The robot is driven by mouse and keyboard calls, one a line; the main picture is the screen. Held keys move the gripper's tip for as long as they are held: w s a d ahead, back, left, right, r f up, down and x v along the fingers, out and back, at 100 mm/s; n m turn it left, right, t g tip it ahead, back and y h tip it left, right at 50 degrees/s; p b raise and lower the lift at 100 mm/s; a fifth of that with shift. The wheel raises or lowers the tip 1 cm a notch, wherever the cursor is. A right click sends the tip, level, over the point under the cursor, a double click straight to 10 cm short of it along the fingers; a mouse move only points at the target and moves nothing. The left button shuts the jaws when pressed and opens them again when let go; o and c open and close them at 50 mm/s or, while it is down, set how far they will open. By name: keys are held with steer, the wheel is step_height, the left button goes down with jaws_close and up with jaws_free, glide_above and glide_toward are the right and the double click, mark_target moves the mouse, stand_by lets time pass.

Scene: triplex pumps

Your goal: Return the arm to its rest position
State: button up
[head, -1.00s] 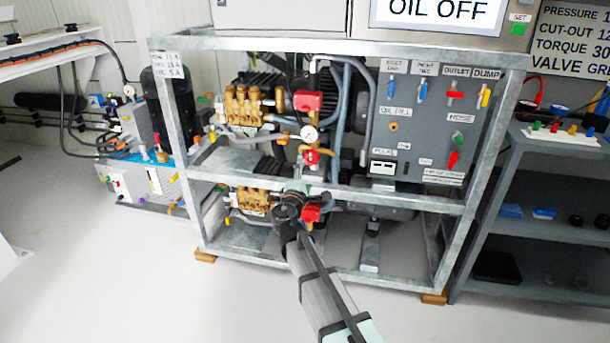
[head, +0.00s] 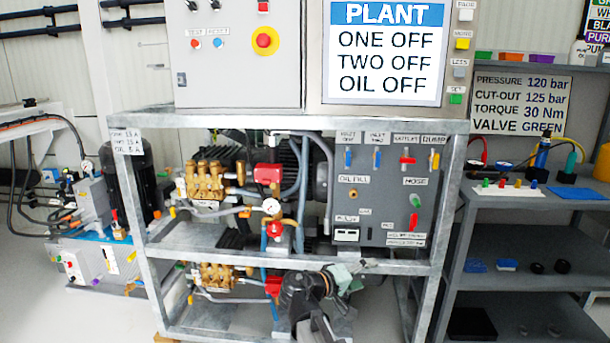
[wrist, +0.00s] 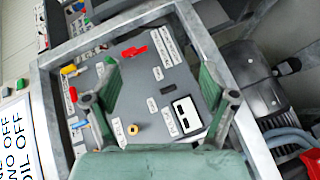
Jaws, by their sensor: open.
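My gripper (head: 345,276) is in front of the lower part of the pump frame in the head view, below the grey valve panel (head: 385,190). In the wrist view its two green fingers (wrist: 160,98) are spread apart with nothing between them. They face the grey panel (wrist: 152,97), which shows tilted behind them. My dark wrist and forearm run down to the bottom edge of the head view. Whether the gripper is clear of the frame's lower rail cannot be told.
The galvanized frame (head: 300,122) holds brass pumps (head: 205,180) with hoses and a red-topped gauge assembly. A control box with a red stop button (head: 265,41) and a screen (head: 388,55) stand above. Grey shelves (head: 535,203) stand right. Pale floor shows at lower left.

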steer(key=s+d+r+m+g+y, duration=0.15)
steer(key=s+d+m+g, duration=0.55)
steer(key=s+d, duration=0.85)
steer(key=s+d+r+m+g+y, duration=0.1)
steer(key=s+d+r+m+g, duration=0.4)
steer(key=s+d, duration=1.05)
steer(key=w+a+f+n+y+p, duration=0.25)
steer(key=a+f+p, duration=0.35)
steer(key=f+p, duration=0.35)
steer(key=w+a+f+n+y+p, duration=0.15)
steer(key=a+f+n+p, duration=0.25)
steer(key=a+f+p, duration=0.55)
steer(key=s+a+f+n+g+y+p, duration=0.1)
steer(key=s+a+f+y+p, duration=0.2)
steer(key=s, duration=0.7)
steer(key=s+a+f+n+g+y+p, duration=0.1)
steer(key=s+a+f+y+p, duration=0.3)
steer(key=s+a+f+p, duration=0.3)
steer(key=s+a+p, duration=0.4)
steer(key=shift+s+a+n+g, duration=0.2)
steer(key=shift+s+n+g, duration=0.1)
steer(key=shift+n+g, duration=0.1)
